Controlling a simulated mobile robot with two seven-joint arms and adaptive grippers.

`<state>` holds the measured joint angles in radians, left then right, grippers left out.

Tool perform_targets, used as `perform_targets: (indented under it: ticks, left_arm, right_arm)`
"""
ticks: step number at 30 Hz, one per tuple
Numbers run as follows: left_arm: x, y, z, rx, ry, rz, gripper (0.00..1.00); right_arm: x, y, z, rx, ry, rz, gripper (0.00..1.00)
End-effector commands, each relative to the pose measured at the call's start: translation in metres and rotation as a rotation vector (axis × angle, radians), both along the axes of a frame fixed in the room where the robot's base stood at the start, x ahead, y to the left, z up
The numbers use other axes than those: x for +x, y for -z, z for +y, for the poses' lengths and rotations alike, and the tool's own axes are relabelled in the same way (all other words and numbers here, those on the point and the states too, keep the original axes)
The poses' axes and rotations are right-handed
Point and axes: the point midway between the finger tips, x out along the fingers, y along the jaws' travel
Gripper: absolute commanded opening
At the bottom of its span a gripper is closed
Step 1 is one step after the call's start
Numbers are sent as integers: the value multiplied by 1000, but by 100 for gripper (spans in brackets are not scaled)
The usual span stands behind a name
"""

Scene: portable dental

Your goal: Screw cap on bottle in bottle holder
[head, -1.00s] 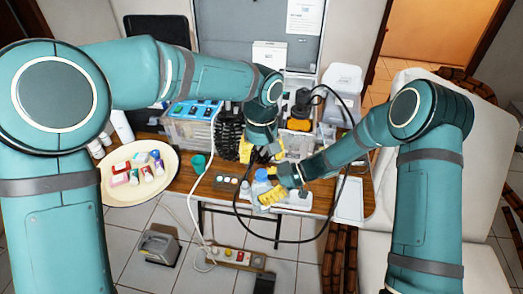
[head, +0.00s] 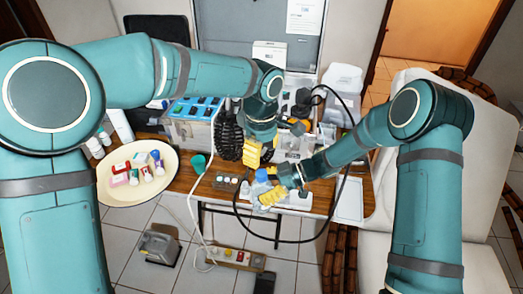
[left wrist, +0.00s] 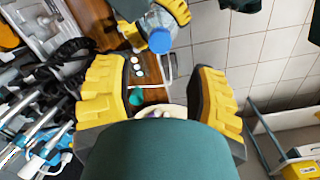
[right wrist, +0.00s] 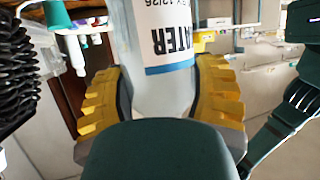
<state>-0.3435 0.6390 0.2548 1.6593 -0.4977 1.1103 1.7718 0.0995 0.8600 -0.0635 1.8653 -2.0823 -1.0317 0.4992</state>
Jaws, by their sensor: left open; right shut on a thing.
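A clear water bottle stands at the front of the table, with a blue cap (head: 261,174) at its top; the cap also shows on the bottle's end in the left wrist view (left wrist: 160,40). My right gripper (head: 270,196) is shut on the bottle's body. In the right wrist view the labelled bottle (right wrist: 160,95) is between its yellow fingers. My left gripper (head: 252,154) is open and empty, a little above and behind the cap. In the left wrist view its fingers (left wrist: 160,95) are apart, with the cap beyond them. I cannot make out the bottle holder.
A cream oval tray (head: 113,196) with small tubes is at the left. A green cup (head: 199,162), a dark block with round buttons (head: 227,182) and a clear bin (head: 190,133) are left of the bottle. A black cable loops around the right arm.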

Motion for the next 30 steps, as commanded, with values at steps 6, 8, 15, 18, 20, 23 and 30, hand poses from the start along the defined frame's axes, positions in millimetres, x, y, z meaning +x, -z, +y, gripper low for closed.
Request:
perform_targets:
  ticks: [6,8,15,18,20,23,30]
  left_arm:
    - [0,11,0,0,1,2,57]
    - [0,19,0,2,2,4,57]
    - [-1,55,0,0,2,4,57]
    - [0,67,0,0,3,2,57]
    - [0,72,0,0,2,1,57]
    - [0,78,0,0,1,1,57]
    - [0,80,0,0,2,0,57]
  right_arm:
    - [0,0,0,1,0,-1,0]
    - [0,0,0,1,0,-1,0]
    - [0,0,0,1,0,-1,0]
    - [0,0,0,1,0,-1,0]
    - [0,0,0,1,0,-1,0]
    - [0,0,0,1,0,-1,0]
    - [0,0,0,1,0,-1,0]
